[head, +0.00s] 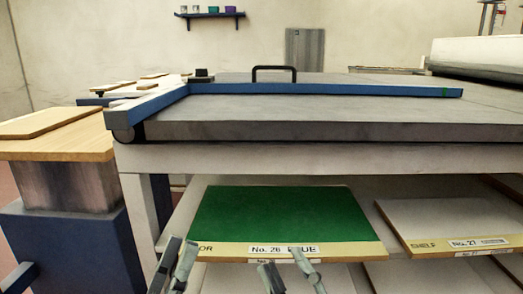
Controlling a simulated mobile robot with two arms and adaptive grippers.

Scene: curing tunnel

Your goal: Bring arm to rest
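A long blue bar (330,89) runs across the grey tabletop (330,130), with a black handle (273,69) above its middle and a small green mark near its right end. At its left it meets a shorter blue piece (150,105) that comes toward me to a round end at the table's front corner. I cannot tell for certain which part is the arm or its rest. My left gripper (181,242) and my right gripper (282,258) are low in front of the shelves, below the tabletop. Both have their fingers apart with nothing seen between; neither touches the bar.
Below the table, a green panel (282,215) lies on a shelf labelled No. 26, with shelf No. 27 (470,225) to its right. A wooden-topped cabinet (60,146) stands at the left. A pale machine (480,55) is at the back right. The front tabletop is clear.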

